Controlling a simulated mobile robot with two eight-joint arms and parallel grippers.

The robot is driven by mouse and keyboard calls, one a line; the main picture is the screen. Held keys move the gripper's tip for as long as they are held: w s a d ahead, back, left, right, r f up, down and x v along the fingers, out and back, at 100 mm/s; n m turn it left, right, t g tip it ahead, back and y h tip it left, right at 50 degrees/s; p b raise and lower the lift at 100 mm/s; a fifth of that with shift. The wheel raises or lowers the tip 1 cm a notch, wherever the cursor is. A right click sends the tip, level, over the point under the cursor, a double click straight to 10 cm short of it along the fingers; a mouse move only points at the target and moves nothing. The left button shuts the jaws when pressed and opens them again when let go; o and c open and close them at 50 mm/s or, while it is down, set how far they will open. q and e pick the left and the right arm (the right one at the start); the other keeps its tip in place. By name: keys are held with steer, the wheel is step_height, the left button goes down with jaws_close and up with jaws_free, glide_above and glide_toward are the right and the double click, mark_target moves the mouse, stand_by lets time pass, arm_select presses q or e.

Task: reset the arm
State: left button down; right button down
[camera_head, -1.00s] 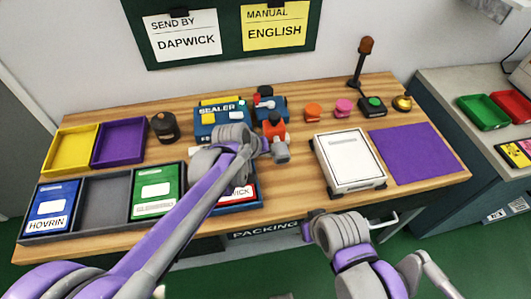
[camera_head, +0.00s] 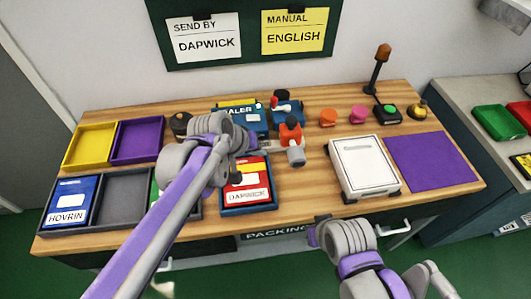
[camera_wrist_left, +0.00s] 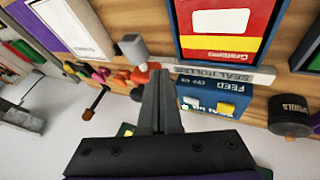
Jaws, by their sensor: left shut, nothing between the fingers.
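My left arm reaches in from the lower left over the table. My left gripper (camera_head: 279,146) is shut and empty beside the red and grey hand tool (camera_head: 290,132). In the left wrist view its closed fingers (camera_wrist_left: 160,90) point toward the table, close to the tool's grey end (camera_wrist_left: 133,47); contact cannot be told.
The red Dapwick box (camera_head: 246,190), blue sealer (camera_head: 240,122) and seal roller strip (camera_wrist_left: 226,74) lie near the left gripper. A white device (camera_head: 364,168) and purple mat (camera_head: 432,160) are to the right. My arm partly covers the green box (camera_head: 155,193).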

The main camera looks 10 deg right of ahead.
arm_select(q)
steer(key=shift+s+a+r, duration=0.15)
steer(key=shift+a+r, duration=0.05)
steer(key=shift+r, duration=0.15)
steer(key=s+a+f+y+p, duration=0.1)
steer(key=s+a+f+y, duration=0.1)
steer(key=s+a, duration=0.7)
steer(key=s+a+f+n+t+y+p, duration=0.1)
steer(key=s+a+f+y, duration=0.2)
steer(key=s+a, duration=0.7)
steer(key=a+f, duration=0.1)
steer(key=a, duration=0.4)
steer(key=shift+s+a, duration=0.15)
steer(key=shift+a, duration=0.2)
